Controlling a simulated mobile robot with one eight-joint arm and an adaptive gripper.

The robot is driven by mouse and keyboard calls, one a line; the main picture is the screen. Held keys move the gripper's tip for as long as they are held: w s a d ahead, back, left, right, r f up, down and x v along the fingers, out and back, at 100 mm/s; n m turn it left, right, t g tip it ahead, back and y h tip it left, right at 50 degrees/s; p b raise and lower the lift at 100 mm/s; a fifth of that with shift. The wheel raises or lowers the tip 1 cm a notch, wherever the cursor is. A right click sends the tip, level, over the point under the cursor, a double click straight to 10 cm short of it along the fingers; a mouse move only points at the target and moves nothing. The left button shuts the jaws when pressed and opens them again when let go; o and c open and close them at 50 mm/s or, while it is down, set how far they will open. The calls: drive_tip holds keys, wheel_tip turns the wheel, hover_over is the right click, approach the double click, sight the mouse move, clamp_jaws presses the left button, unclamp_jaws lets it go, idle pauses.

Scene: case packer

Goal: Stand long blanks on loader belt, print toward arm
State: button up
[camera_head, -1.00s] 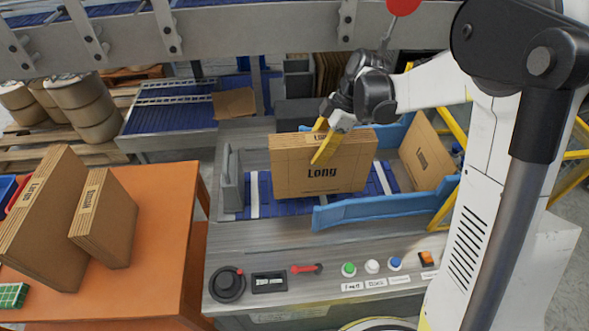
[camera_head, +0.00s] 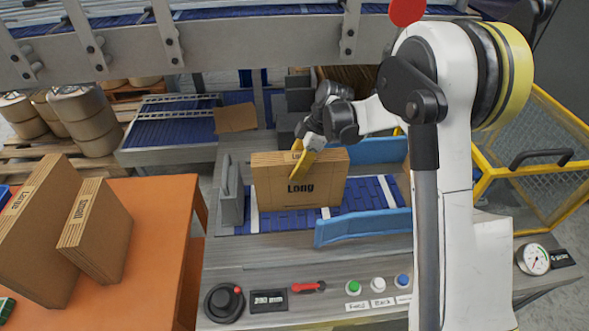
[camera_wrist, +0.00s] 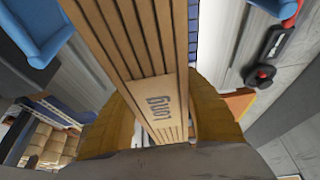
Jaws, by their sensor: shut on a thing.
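My gripper (camera_head: 300,156) is shut on the top edge of a brown carton-blank bundle (camera_head: 285,192) printed "Long". The bundle stands upright over the blue loader belt (camera_head: 372,193), its printed broad face toward the head camera. I cannot tell whether its bottom edge touches the belt. In the wrist view, yellow fingers lie on both sides of the bundle (camera_wrist: 125,45), and a "Long" label shows on its edge. Two more bundles stand on the orange table: a larger one (camera_head: 38,235) and a smaller one (camera_head: 98,240); their labels are hard to read.
A grey upright plate (camera_head: 232,195) stands just left of the held bundle. Blue guide rails run behind (camera_head: 372,150) and in front (camera_head: 362,227) of the belt. My arm covers the belt's right end. A control panel with buttons (camera_head: 377,284) lies in front; a yellow-framed guard (camera_head: 535,150) stands right.

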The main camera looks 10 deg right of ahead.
drive_tip(key=o, duration=1.4)
drive_tip(key=shift+f, duration=0.1)
drive_tip(key=shift+c, duration=0.2)
